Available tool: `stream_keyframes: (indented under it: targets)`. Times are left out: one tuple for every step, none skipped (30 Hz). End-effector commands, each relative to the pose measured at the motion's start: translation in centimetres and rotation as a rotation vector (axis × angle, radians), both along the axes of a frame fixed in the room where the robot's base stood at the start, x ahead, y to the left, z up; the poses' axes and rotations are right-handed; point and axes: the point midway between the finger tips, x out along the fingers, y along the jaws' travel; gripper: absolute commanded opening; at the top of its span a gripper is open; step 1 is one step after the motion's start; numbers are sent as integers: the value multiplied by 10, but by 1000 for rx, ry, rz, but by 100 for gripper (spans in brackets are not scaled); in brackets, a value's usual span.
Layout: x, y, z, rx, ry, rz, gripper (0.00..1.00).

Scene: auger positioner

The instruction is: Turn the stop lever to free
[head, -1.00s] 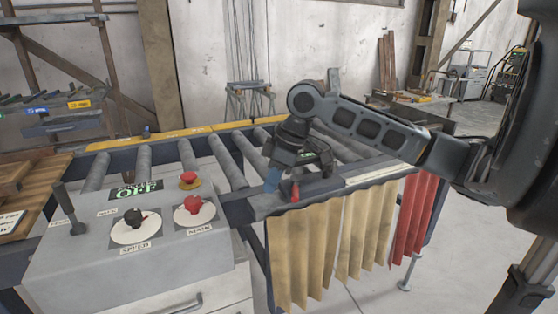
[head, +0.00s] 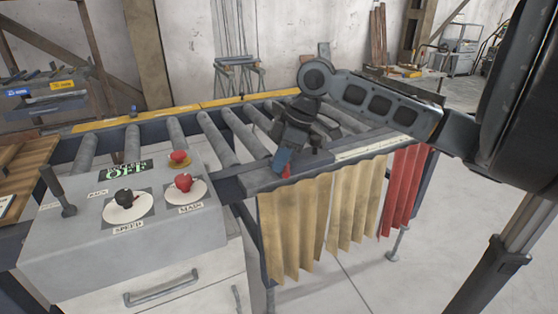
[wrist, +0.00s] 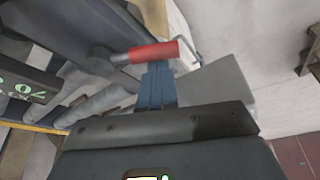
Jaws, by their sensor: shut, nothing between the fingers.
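The stop lever has a red grip (head: 286,172) and stands at the near edge of the roller table, above the tan curtain. In the wrist view its red grip (wrist: 153,52) lies crosswise just past my fingertips, with a grey metal shank at its left end. My gripper (head: 281,161) has blue fingers, shut and empty, pointing down at the lever and partly covering it in the head view. The shut fingers also show in the wrist view (wrist: 157,80). I cannot tell whether they touch the grip. A dark sign with pale green letters (wrist: 22,88) is partly cut off at the left.
A grey control box (head: 120,230) with a red button, two knobs and a black stick stands at the left. Rollers (head: 215,138) lie behind my gripper. Tan (head: 305,225) and red curtains (head: 408,190) hang below the edge. Floor at the right front is mostly clear.

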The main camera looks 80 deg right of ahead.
Motion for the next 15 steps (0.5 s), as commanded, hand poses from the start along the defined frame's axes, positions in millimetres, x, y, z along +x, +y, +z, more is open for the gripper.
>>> stream_keyframes:
  targets:
    - [-2,0,-2,2,0,19,0]
    - [-3,-1,-2,0,-1,34,0]
    - [-4,-1,-2,1,0,56,0]
    - [-6,-1,-2,0,0,75,0]
    - [-7,-1,-3,1,-1,95,0]
    - [-8,-1,-3,1,0,123,0]
    - [-10,-1,-3,0,0,144,0]
    - [-11,-1,-3,1,-1,165,0]
    - [-13,-2,-3,1,-1,195,0]
    - [-14,-2,-3,1,0,217,0]
    - [-15,-2,-3,1,-1,234,0]
    - [-17,-2,-3,1,-2,228,0]
    - [-19,-3,-3,1,-1,228,0]
    - [-20,-3,-3,2,-1,228,0]
    - [-21,-4,-2,1,-1,227,0]
